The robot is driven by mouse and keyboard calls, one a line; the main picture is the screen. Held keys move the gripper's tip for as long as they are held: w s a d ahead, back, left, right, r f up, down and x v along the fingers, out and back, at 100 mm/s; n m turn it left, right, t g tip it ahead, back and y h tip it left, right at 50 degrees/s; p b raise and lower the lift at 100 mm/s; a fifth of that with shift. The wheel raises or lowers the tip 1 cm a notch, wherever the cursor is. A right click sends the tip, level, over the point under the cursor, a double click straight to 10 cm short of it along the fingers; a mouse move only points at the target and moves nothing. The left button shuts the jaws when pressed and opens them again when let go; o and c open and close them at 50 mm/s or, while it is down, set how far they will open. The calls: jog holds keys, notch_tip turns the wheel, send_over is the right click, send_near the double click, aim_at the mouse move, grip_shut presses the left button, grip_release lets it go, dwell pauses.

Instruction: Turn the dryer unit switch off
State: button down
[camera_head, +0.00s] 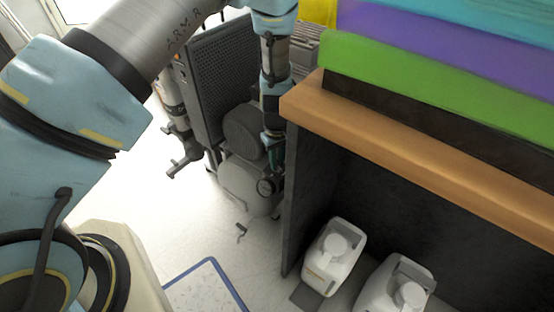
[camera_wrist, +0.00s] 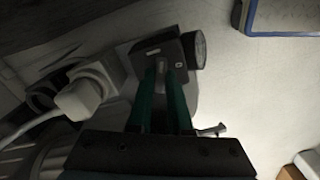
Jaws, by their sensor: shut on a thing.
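The dryer unit switch (camera_wrist: 161,68) is a small greyish piece on a dark box (camera_wrist: 152,50) with a round gauge (camera_wrist: 199,50) at its side. My gripper (camera_wrist: 164,76) has its two green fingers on either side of the switch, shut on it at the face of the box. The fingers hide part of the switch. In the head view my gripper (camera_head: 274,160) points down beside the compressor tank (camera_head: 243,187), just above the gauge (camera_head: 266,187). The switch itself cannot be made out there, and its on or off position cannot be told.
A dark cabinet with a wooden top (camera_head: 400,145) stands close to the right of my gripper. White jugs (camera_head: 335,260) sit inside its open front. A dark grille panel (camera_head: 222,75) stands behind the tank. A white plug with a cable (camera_wrist: 82,97) is left of the box. Floor at left is clear.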

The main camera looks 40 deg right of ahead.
jog(key=m, duration=0.6)
jog(key=shift+p, duration=0.35)
jog(key=m, duration=0.7)
dwell(0.4)
jog(key=c, duration=0.8)
grip_release()
jog(key=shift+c, duration=0.2)
jog(key=shift+r, duration=0.15)
notch_tip(320, 180, up, 10)
jog(key=shift+r+p, duration=0.25)
jog(key=shift+p, duration=0.1)
jog(key=shift+w, duration=0.1)
